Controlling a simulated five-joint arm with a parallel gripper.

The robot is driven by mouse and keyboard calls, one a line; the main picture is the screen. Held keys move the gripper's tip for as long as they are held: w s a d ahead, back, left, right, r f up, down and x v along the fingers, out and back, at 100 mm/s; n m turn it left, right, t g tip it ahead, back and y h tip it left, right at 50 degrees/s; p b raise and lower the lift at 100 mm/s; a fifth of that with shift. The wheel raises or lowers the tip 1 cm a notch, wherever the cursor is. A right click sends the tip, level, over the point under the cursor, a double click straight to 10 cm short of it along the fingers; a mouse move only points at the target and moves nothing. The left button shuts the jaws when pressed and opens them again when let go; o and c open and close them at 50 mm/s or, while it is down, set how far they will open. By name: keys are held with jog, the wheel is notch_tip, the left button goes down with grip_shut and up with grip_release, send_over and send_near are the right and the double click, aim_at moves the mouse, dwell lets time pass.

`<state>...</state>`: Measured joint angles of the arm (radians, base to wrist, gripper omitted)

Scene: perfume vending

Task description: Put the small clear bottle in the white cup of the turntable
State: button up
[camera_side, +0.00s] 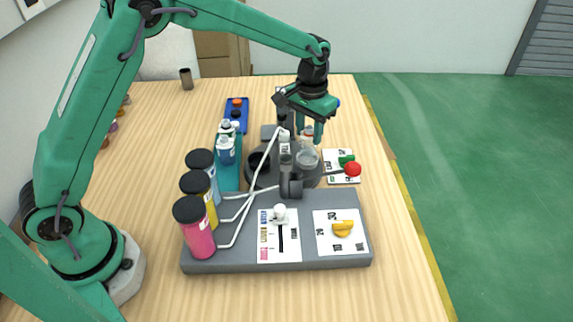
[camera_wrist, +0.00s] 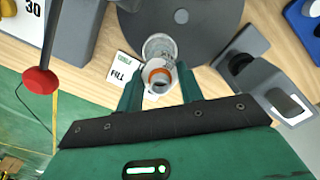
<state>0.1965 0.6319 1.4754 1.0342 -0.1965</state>
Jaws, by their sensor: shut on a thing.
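My gripper (camera_side: 311,128) hangs at the far right part of the dark grey turntable (camera_side: 263,180), fingers pointing down. It is shut on the small clear bottle (camera_side: 308,135), which has an orange ring near its top. In the wrist view the bottle (camera_wrist: 157,76) sits between the two green fingers (camera_wrist: 158,92). The pale, whitish cup (camera_side: 307,158) is on the turntable just below the bottle. In the wrist view the cup (camera_wrist: 159,46) shows just beyond the bottle, partly overlapped by it. The exact gap between bottle and cup is hard to tell.
A red-knobbed lever (camera_side: 352,169) and a FILL card (camera_wrist: 121,71) are beside the turntable. Pink (camera_side: 195,230), yellow and blue jars stand on the grey base (camera_side: 275,262), with pale tubes leading toward the turntable. A blue tray (camera_side: 236,112) lies behind. The table's right edge is near.

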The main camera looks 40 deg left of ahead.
jog(key=shift+f, duration=1.35)
jog(key=shift+f, duration=0.1)
jog(key=o, duration=1)
notch_tip(320, 180, up, 12)
